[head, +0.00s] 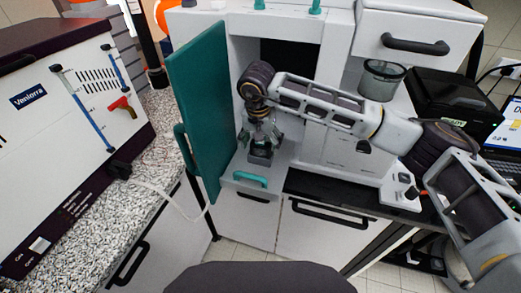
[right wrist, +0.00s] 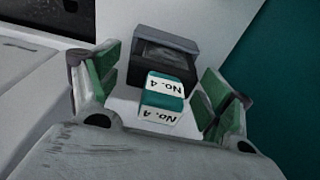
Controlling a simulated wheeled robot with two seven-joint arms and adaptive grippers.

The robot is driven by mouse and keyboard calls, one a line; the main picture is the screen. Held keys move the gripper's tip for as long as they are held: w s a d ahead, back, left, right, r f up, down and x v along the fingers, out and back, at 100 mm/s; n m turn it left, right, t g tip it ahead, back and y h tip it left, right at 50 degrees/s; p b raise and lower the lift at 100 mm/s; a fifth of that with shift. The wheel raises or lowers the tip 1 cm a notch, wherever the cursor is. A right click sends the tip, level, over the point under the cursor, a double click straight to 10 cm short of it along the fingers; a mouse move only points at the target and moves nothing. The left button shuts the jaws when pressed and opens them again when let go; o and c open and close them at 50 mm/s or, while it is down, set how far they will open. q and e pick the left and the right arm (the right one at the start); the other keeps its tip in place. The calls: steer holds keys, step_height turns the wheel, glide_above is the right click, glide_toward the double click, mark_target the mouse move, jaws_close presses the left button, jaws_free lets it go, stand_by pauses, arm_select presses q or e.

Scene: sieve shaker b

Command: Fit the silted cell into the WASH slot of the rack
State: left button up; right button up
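A dark box-shaped cell (head: 261,155) rests on a white pull-out shelf (head: 240,180) in front of the white machine. In the right wrist view its dark body (right wrist: 155,52) carries a teal-and-white block labelled "No. 4" (right wrist: 165,98). Whether this cell is silted I cannot tell. My right gripper (head: 262,138) points down just above it. In the right wrist view my right gripper (right wrist: 160,95) has its green-padded fingers spread to either side of the labelled block, with gaps showing. I see no WASH marking, and I cannot make out the rack. My left gripper is out of view.
A teal door (head: 198,105) stands open just left of the shelf. The shelf has a teal handle (head: 250,178). A clear cup (head: 383,80) is on the machine at right, beyond my right arm. A white-and-maroon unit (head: 75,120) stands on the speckled counter (head: 85,215) at left.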

steer(key=c, duration=1.1)
steer(key=shift+o, duration=0.2)
